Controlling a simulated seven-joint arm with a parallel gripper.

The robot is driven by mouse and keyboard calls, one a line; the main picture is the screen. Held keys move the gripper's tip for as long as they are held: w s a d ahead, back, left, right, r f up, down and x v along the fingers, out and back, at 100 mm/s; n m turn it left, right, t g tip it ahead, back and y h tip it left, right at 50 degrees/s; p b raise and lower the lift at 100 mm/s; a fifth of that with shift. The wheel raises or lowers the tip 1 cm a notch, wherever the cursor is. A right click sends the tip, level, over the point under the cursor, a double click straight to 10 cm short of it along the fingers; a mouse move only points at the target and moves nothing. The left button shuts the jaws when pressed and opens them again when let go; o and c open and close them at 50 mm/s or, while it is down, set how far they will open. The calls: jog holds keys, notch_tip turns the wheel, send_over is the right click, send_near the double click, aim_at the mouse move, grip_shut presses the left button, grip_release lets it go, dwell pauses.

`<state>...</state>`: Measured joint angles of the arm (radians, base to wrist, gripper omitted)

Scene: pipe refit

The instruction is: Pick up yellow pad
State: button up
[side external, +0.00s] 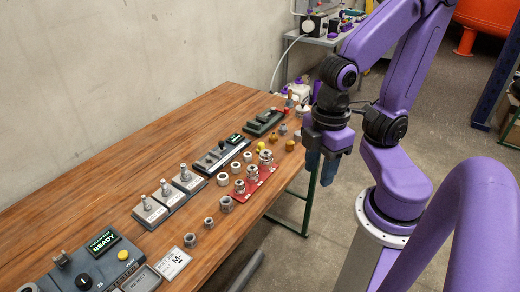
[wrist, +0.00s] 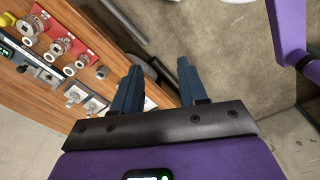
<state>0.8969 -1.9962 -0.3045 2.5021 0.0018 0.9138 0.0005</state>
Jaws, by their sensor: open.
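A small yellow rounded piece (side external: 266,157) stands on the wooden bench near its right edge, behind the red mat. It is too small to tell for sure whether it is the yellow pad. A yellow round button (side external: 122,254) sits on the dark panel at the front left. My gripper (side external: 321,168) is open, with blue fingers pointing down, to the right of the bench edge and apart from the yellow piece.
A red mat (side external: 264,176) holds metal fittings. Pale rings (side external: 223,179), grey nuts (side external: 190,240) and brass pieces (side external: 290,145) stand around it. Units with upright posts (side external: 150,210) line the bench (side external: 100,190). A wall (side external: 110,60) runs behind.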

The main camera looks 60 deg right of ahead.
jog(key=o, duration=0.4)
jog(key=w+d+f+n+t+h, duration=0.1)
jog(key=w+d, duration=0.1)
jog(key=w, duration=0.8)
jog(key=w+d+f+n+h, duration=0.1)
jog(key=w, duration=0.8)
jog(key=n+g+h, duration=0.1)
jog(key=n+h, duration=0.2)
send_near(261, 143)
jog(key=x, duration=0.5)
jog(key=shift+s+a+f, duration=0.1)
jog(key=shift+s, duration=0.25)
jog(key=shift+w+x, duration=0.15)
jog(key=shift+x, duration=1.2)
jog(key=shift+w+x, duration=0.2)
jog(key=shift+x, duration=1.1)
